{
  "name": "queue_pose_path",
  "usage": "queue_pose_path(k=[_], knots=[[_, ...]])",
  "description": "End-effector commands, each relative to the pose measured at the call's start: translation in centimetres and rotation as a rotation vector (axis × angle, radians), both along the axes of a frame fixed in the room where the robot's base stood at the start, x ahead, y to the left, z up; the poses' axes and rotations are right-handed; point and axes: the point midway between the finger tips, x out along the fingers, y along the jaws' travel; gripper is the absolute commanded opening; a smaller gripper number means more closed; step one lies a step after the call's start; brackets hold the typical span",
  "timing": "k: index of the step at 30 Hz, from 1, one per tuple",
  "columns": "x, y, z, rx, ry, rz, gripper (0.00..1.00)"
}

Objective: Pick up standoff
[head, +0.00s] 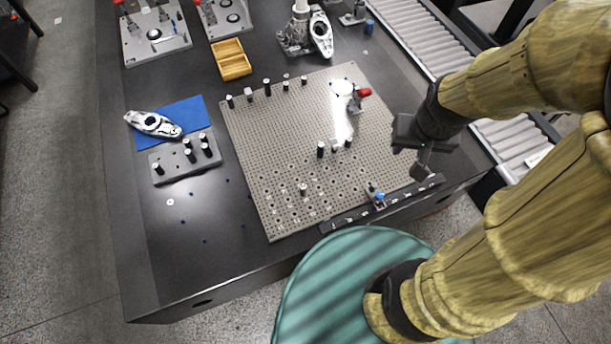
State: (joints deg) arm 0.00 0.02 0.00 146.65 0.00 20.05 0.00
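Several dark posts with light tops, which look like standoffs, stand upright on the perforated plate (285,150). Others, including a standoff (267,88), stand in a row along the far edge. More standoffs (206,149) stand on a small grey block (180,172) left of the plate. I cannot tell which one the task means. My gripper (423,168) hangs over the plate's right edge, apart from the standoffs. Its fingers are small and partly hidden, so their opening is unclear.
A blue clamp (379,197) and a dark rail (390,203) line the plate's near edge. A red-tipped clamp (359,97) stands on its right side. A wooden tray (232,60), a blue mat (190,112) with a silver part, and fixtures lie beyond.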

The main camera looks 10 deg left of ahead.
Motion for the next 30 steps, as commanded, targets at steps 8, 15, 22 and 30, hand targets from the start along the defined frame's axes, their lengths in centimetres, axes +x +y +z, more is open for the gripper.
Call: queue_pose_path(k=[8,15,22,30], knots=[[0.0,0.0,0.0,0.000,0.000,0.000,0.36],[0.2,0.6,-0.6,-0.020,0.014,0.088,0.45],[1.3,4.9,-3.9,-0.130,0.096,0.670,0.45],[1.9,12.7,-8.8,-0.238,0.165,1.655,0.45]])
